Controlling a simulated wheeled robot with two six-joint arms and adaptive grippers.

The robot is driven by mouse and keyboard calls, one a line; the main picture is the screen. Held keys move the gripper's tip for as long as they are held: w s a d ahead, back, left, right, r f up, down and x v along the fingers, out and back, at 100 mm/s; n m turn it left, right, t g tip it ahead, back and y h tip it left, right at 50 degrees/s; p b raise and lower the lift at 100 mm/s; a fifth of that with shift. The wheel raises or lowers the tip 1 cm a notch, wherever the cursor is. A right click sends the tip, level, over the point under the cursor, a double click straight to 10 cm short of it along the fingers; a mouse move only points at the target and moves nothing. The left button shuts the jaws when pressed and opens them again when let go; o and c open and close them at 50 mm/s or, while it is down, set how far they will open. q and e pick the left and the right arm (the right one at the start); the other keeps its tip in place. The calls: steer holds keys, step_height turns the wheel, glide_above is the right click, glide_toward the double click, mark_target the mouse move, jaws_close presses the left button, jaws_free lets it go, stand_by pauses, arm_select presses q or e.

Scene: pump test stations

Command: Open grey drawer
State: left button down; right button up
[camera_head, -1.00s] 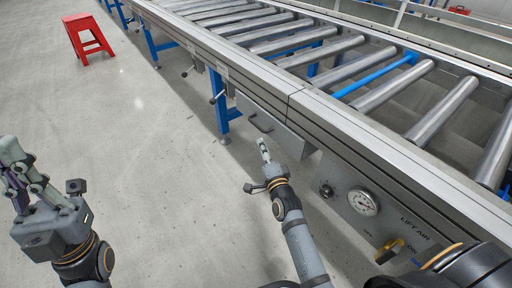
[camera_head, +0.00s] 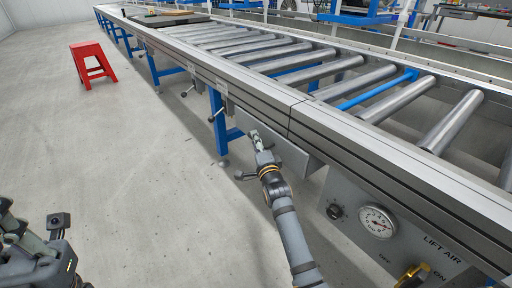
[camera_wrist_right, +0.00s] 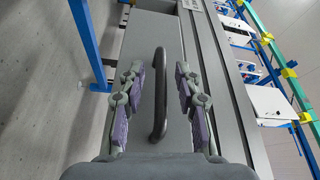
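The grey drawer (camera_head: 291,154) is a flat-fronted box under the near side rail of the roller conveyor. It looks closed. In the right wrist view, its dark bar handle (camera_wrist_right: 160,92) stands on the grey drawer front (camera_wrist_right: 143,32). My right gripper (camera_head: 254,135) is at the drawer front and hides the handle in the head view. In the wrist view the right gripper (camera_wrist_right: 159,92) is open, with its purple-padded fingers on both sides of the handle and a gap to each. My left gripper (camera_head: 12,228) is cut off at the lower left, away from the drawer; its finger opening is unclear.
The roller conveyor (camera_head: 345,107) runs along the right on blue legs (camera_head: 217,122). A panel with a gauge (camera_head: 377,222) and a yellow-handled valve (camera_head: 411,274) is right of the drawer. A red stool (camera_head: 92,64) stands far left. The floor between is clear.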

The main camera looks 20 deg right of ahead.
steer(key=shift+w, duration=0.3)
steer(key=shift+c, duration=0.2)
jaws_close()
